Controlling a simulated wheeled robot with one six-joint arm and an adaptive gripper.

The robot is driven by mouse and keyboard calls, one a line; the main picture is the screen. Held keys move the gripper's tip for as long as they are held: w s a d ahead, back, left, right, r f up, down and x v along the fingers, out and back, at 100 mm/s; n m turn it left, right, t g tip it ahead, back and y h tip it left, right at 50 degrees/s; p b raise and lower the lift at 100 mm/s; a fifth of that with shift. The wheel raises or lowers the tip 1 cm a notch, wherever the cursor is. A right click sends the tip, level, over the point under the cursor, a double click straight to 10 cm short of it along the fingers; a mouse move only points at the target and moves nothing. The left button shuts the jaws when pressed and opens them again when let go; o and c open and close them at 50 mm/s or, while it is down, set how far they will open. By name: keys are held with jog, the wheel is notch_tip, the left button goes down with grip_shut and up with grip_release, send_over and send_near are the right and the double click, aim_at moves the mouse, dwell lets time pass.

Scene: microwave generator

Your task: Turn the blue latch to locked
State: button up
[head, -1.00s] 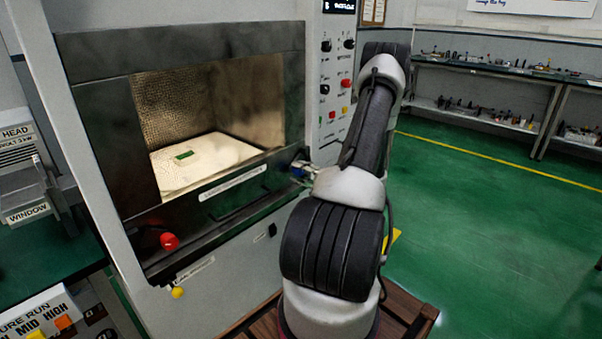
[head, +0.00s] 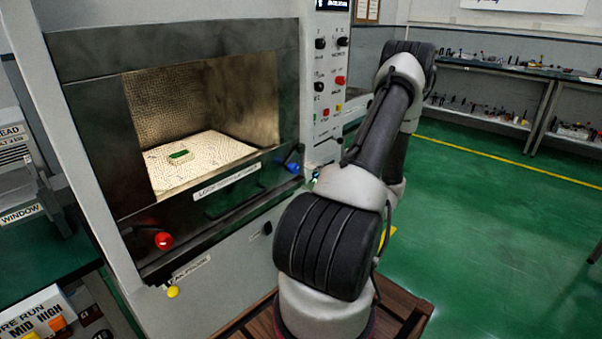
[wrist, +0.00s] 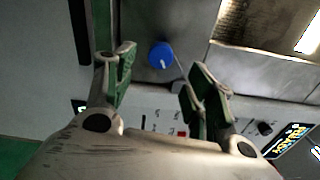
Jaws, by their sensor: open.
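The blue latch (head: 293,166) is a round blue knob at the right end of the dark front panel below the microwave chamber opening. In the wrist view the blue latch (wrist: 161,55) shows between and beyond the two green-padded fingers of my gripper (wrist: 165,78). The fingers are spread apart, and I see no contact with the knob. In the head view my gripper is mostly hidden behind my arm, just right of the latch. The red latch (head: 163,241) sits at the panel's left end.
The chamber (head: 205,105) stands open to view, with a small green piece (head: 180,155) on its pale floor. A control panel (head: 328,75) with knobs and buttons rises above and right of the blue latch. A yellow knob (head: 172,292) is low on the cabinet. Green floor is clear at right.

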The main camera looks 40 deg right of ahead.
jog(key=shift+s+d, duration=0.15)
jog(key=shift+s, duration=2.05)
